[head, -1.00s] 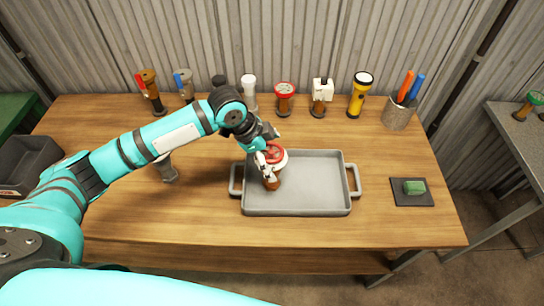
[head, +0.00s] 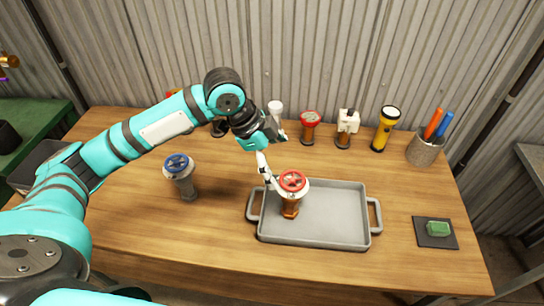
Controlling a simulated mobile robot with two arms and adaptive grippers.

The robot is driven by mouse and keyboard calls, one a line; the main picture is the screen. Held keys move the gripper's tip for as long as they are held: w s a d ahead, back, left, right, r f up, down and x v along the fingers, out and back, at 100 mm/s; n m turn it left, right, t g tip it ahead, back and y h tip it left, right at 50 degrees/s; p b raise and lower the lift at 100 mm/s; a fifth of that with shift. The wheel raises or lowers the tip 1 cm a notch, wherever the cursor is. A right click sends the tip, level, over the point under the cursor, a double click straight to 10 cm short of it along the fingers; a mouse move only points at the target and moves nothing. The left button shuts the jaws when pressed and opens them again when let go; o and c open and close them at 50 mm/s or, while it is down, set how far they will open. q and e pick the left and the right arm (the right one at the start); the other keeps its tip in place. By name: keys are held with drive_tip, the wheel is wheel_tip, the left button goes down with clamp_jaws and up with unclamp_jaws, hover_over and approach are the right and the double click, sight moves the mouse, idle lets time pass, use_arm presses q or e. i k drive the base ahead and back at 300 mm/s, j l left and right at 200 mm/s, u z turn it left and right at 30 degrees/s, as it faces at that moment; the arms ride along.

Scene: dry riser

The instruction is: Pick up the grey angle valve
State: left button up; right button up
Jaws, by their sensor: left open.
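A grey valve with a blue handwheel (head: 187,183) stands upright on the left part of the table, in front of my left forearm. It looks like the grey angle valve. A brown valve with a red handwheel (head: 292,182) and a pale collar stands in the left part of the grey tray (head: 335,231). My left gripper (head: 274,160) is open and empty just above and behind the red-wheeled valve. One finger hangs close to its left side; I cannot tell whether they touch. The grey valve is well to the gripper's left. My right gripper is out of view.
Along the back stand a red-topped fitting (head: 310,127), a white-topped fitting (head: 346,130), a yellow flashlight (head: 385,129) and a cup of tools (head: 424,149). My left arm hides part of the back left. A green block (head: 438,229) lies on a dark mat at right.

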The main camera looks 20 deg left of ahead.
sight(185, 180)
drive_tip(key=u, duration=1.5)
